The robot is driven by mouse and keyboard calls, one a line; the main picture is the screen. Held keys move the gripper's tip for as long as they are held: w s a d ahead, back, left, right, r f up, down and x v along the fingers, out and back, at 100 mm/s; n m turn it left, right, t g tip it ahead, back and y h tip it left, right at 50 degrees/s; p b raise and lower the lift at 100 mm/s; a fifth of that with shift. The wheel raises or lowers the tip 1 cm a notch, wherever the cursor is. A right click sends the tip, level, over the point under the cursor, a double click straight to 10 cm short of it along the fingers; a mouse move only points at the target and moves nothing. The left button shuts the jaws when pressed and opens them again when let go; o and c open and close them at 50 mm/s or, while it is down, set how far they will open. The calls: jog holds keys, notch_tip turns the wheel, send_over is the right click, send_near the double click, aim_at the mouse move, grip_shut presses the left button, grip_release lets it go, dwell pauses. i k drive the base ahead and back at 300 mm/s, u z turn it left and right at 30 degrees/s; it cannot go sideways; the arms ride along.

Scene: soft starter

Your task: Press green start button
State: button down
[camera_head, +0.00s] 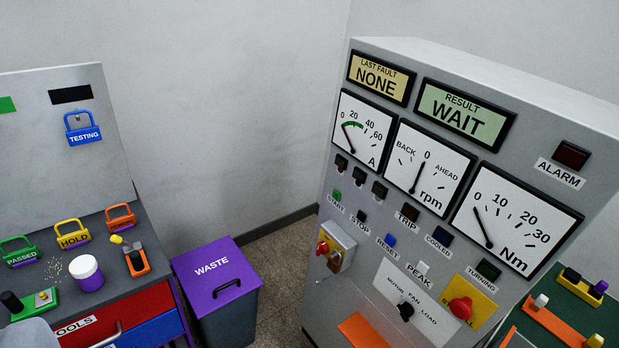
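The green start button (337,195) is a small green knob on the left side of the grey control panel (325,225), just above the word START. A dark stop button (362,216) sits to its right and slightly lower, above the word STOP. A blue reset button (390,240) and a white peak button (422,267) continue the slanting row. My gripper's fingers do not show in this view, and nothing touches the start button.
A padlocked switch box (344,236) is below the start button. A red emergency button (460,308) is at the lower right. The panel displays read NONE and WAIT. A purple-lidded waste bin (215,262) and a tool bench (112,262) stand left.

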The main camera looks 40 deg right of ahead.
aim_at(335, 195)
jog(key=z, duration=0.55)
jog(key=i, duration=1.2)
jog(key=z, duration=0.95)
